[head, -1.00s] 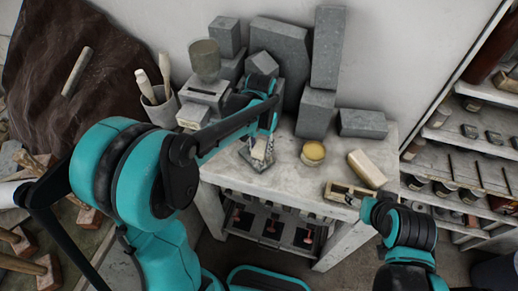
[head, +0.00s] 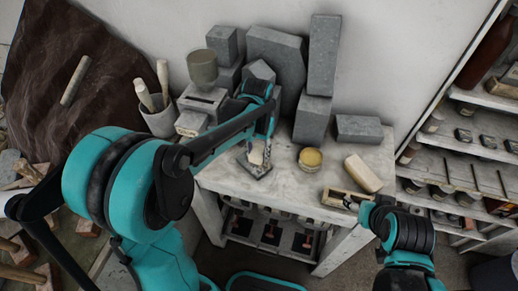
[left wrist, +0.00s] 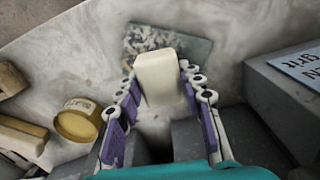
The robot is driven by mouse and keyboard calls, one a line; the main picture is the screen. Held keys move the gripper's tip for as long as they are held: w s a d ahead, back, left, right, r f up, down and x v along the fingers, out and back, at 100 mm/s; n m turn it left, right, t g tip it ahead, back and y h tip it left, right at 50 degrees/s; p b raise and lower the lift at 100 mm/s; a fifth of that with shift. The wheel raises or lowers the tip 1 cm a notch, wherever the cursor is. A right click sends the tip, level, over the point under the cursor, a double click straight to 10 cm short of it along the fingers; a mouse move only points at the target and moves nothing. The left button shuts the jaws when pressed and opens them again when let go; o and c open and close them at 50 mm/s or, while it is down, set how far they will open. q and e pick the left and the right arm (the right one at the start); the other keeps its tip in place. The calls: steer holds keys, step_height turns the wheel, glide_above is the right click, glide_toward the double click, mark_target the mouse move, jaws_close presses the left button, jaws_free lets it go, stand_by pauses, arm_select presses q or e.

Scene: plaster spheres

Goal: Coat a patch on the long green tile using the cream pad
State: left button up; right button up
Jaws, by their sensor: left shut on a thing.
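My left gripper (head: 265,144) is shut on the cream pad (head: 257,155), a pale rounded block. The pad also shows between the purple-lined fingers in the left wrist view (left wrist: 160,78). It is over the tile (head: 264,172), a dark grey-green slab lying on the worktable. In the left wrist view the tile (left wrist: 194,48) has pale mottled streaks on its left part, and the pad overlaps its near edge. I cannot tell whether the pad touches it. My right arm shows at the lower right, but its gripper does not.
The pale worktable (head: 290,185) holds a round yellow tin (head: 310,160), a cream block (head: 363,173) and a small wooden box (head: 345,198) to the right. Several grey stone blocks (head: 312,115) stand behind. A pot of tools (head: 158,120) is at the left.

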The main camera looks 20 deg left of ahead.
mark_target(251, 156)
arm_select(q)
steer(key=shift+w, duration=0.1)
steer(key=shift+f, duration=0.1)
steer(key=shift+s+a+f, duration=0.1)
steer(key=shift+s+a, duration=0.3)
steer(key=shift+s, duration=0.25)
steer(key=shift+s+a, duration=0.35)
steer(key=shift+s, duration=0.25)
steer(key=shift+f+b, duration=0.5)
steer(key=shift+f, duration=0.1)
